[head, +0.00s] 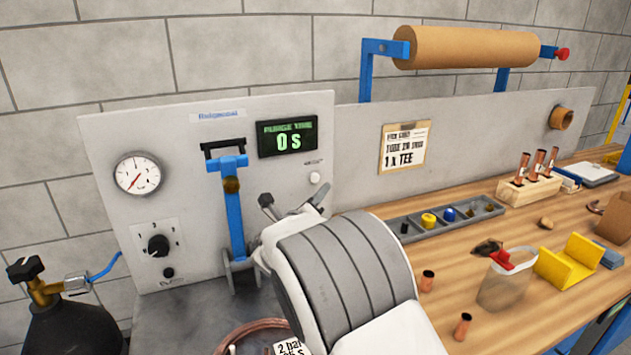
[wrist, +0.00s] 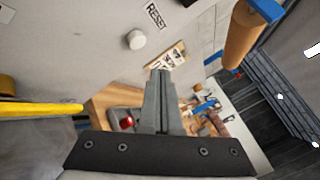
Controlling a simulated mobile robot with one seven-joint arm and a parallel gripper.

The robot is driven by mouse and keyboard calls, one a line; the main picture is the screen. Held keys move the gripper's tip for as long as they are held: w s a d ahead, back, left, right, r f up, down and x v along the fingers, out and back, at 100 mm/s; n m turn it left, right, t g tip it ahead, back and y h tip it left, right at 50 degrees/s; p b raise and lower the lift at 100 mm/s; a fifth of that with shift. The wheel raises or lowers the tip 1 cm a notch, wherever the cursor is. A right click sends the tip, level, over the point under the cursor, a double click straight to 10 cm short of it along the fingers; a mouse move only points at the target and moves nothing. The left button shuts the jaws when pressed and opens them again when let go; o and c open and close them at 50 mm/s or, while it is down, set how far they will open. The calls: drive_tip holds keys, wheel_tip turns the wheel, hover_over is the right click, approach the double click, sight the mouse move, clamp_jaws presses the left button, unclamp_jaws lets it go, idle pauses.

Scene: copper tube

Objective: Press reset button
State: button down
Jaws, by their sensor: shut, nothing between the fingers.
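The reset button (head: 314,178) is a small round white knob on the pale panel, just below and right of the purge time display. In the wrist view the button (wrist: 136,39) stands out from the panel beside a label reading "Reset" (wrist: 155,16). My gripper (head: 319,193) is just below the button in the head view. In the wrist view my gripper's fingers (wrist: 160,74) are together and empty, with their tips below and right of the button. A gap shows between tips and button in the picture; I cannot tell the depth.
The purge time display (head: 287,137) reads 0 s. A blue torch holder (head: 234,210), a pressure gauge (head: 138,174) and a black dial (head: 158,246) are left of my gripper. A parts tray (head: 400,238) and copper pieces lie on the wooden bench (head: 550,320) to the right.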

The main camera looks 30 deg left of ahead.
drive_tip(key=shift+s+d, duration=0.65)
drive_tip(key=shift+d, duration=0.15)
